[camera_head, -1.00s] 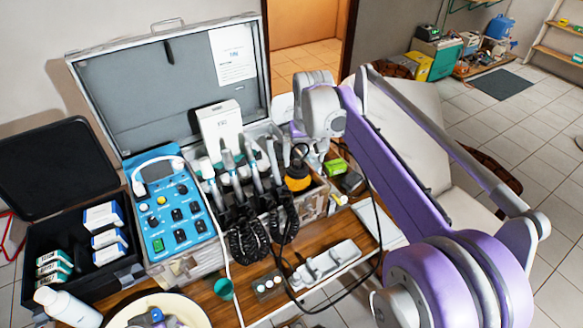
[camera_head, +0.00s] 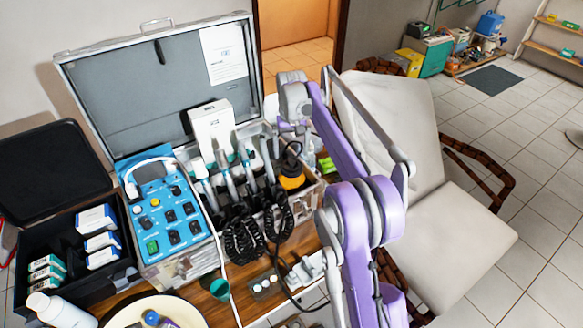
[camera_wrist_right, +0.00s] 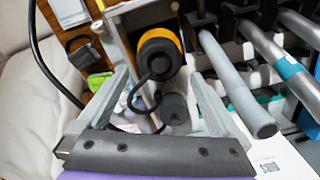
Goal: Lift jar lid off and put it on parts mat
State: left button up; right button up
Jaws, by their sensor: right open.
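My right gripper (camera_wrist_right: 160,76) is open in the wrist view, its two grey fingers apart. An orange jar-like object with a black top (camera_wrist_right: 160,46) is just beyond the fingertips, and a dark grey round piece (camera_wrist_right: 174,107) shows between the fingers. I cannot tell which is the jar lid. In the head view the orange object (camera_head: 291,181) stands at the case's right end, with my right wrist above and behind it. Nothing is clearly held. I cannot make out the parts mat. My left gripper is not in view.
An open metal case holds a blue control unit (camera_head: 165,215), several handpieces with coiled black hoses (camera_head: 243,240), and a white box (camera_head: 213,130). A green cup (camera_head: 220,289) and a small tray (camera_head: 265,287) stand in front. A reclined chair (camera_head: 445,220) is to the right.

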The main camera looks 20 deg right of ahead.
aim_at(292, 162)
jog(key=shift+d+f, duration=0.1)
jog(key=shift+f, duration=2.7)
jog(key=c, duration=1)
